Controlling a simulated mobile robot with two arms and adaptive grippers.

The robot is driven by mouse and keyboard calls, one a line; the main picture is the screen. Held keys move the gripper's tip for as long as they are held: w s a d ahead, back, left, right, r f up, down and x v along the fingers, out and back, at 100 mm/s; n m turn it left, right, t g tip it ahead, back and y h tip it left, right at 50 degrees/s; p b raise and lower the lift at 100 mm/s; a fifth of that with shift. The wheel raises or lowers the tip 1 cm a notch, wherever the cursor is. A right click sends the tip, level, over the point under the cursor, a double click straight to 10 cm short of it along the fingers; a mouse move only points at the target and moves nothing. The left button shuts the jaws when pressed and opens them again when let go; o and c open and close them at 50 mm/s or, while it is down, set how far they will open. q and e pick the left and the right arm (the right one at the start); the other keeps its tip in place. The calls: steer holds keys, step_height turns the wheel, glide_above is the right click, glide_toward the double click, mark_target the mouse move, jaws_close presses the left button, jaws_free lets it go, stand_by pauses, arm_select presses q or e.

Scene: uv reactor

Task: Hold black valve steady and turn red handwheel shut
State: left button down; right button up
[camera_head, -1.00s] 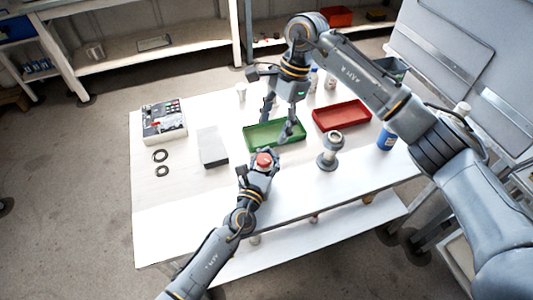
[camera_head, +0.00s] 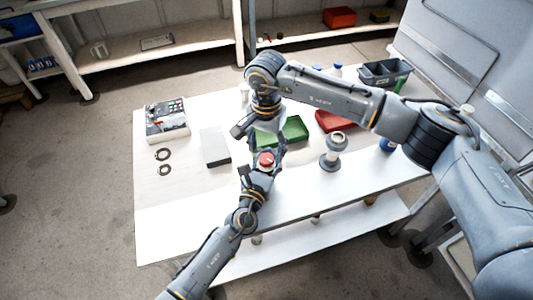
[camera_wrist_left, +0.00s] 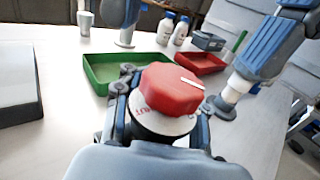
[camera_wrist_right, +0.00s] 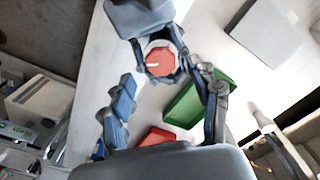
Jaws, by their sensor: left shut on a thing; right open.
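The red handwheel (camera_head: 265,159) sits on top of the valve near the table's front edge. In the left wrist view the handwheel (camera_wrist_left: 171,88) is faceted, with a white pointer line toward the right, above a white lettered collar (camera_wrist_left: 172,124). My left gripper (camera_head: 262,172) is shut on the black valve under the collar; its fingers and palm hide most of the valve body. My right gripper (camera_wrist_right: 168,95) is open, its fingers spread to either side below the handwheel (camera_wrist_right: 160,61) in the right wrist view.
A green tray (camera_head: 299,127) lies just behind the valve, and a red tray (camera_head: 325,123) is beyond it. A grey-and-white fitting (camera_head: 331,151) stands to the right. The front table strip is clear.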

mark_target(267, 158)
steer(key=shift+f, duration=1.65)
steer(key=c, duration=1.2)
